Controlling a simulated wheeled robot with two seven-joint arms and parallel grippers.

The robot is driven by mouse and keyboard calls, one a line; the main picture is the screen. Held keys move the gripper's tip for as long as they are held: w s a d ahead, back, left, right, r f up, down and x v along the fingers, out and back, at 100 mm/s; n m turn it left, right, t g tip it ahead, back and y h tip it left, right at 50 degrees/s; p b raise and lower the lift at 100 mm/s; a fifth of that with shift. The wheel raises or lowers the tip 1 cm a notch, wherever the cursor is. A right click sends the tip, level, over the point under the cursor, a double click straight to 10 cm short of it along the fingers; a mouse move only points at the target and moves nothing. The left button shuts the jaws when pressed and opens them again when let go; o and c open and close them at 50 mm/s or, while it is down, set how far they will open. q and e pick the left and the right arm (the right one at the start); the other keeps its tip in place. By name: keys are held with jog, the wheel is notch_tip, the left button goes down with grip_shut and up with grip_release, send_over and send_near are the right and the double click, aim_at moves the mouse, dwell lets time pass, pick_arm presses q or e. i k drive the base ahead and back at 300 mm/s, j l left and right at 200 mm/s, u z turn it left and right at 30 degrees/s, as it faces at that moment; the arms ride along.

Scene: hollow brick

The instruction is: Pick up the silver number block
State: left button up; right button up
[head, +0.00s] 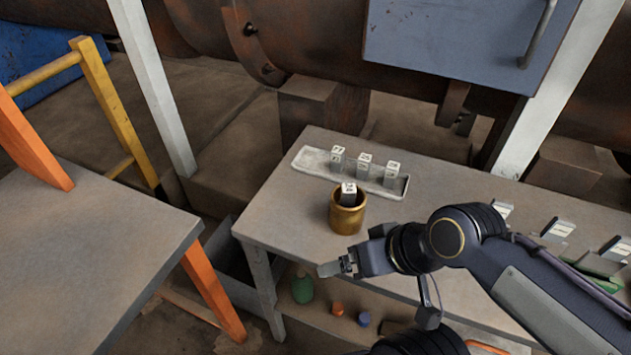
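Three small silver-grey blocks with marked white tops, a left one (337,159), a middle one (363,166) and a right one (391,175), stand in a row on a pale shallow tray (310,163). A similar grey block (348,195) with a marked top stands in a brass cup (347,217) in front of the tray. The markings are too small to read surely. My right gripper (336,268) is at the table's front edge, nearer than the cup and apart from it. Its fingers look close together, but their gap is unclear. My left gripper is out of view.
The grey table (270,210) has free room left of the cup. Several marked blocks stand at its right, partly behind my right arm. A lower shelf holds a green bottle (302,288) and small coloured items. Another grey tabletop (90,240) is at left.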

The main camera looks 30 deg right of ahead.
aim_at(348, 192)
jog(key=k+z, duration=0.1)
jog(key=z, duration=1.05)
